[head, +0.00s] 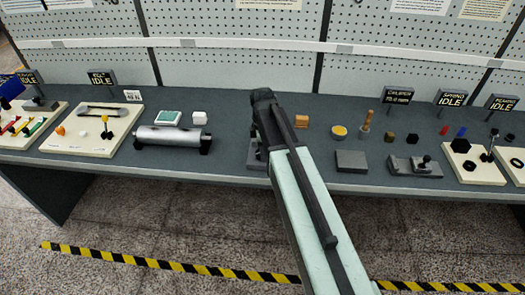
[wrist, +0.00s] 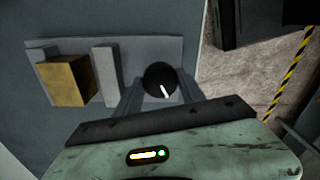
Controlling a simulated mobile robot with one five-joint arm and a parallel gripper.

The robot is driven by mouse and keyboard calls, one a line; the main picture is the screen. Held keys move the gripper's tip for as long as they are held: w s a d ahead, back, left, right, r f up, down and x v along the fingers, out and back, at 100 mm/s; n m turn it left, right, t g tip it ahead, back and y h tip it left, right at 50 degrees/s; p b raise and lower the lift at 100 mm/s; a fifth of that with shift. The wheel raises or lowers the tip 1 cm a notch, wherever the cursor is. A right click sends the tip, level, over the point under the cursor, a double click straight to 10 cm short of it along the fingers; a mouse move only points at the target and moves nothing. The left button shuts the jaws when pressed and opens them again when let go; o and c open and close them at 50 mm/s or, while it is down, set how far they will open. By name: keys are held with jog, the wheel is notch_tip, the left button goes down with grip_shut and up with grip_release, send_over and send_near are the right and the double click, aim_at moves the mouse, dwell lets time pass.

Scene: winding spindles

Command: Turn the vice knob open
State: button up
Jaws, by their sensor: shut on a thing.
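The vice (wrist: 111,50) lies below my wrist camera, a grey base with upright jaws. A brass-coloured block (wrist: 68,82) sits between the left end jaw and the middle jaw (wrist: 105,76), apparently close to both. The round black vice knob (wrist: 158,74) with a white pointer line is at the right end. My gripper (wrist: 162,88) is shut on the knob, one finger on each side. The white line points down and slightly right. In the head view my arm covers most of the vice (head: 255,155) and hides the knob.
A silver cylinder (head: 172,138) lies on the bench left of my arm. A flat grey block (head: 351,160) and another fixture with a black knob (head: 416,167) stand to the right. The bench's front edge runs close by the vice. A pegboard wall (head: 250,60) rises behind.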

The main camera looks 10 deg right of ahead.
jog(key=n, duration=0.6)
jog(key=shift+n, duration=0.3)
jog(key=n, duration=0.6)
dwell(0.4)
jog(key=o, duration=1.4)
jog(key=shift+c, duration=0.2)
jog(key=shift+r, duration=0.15)
notch_tip(320, 180, up, 8)
jog(key=p, duration=0.8)
jog(key=shift+f, duration=0.25)
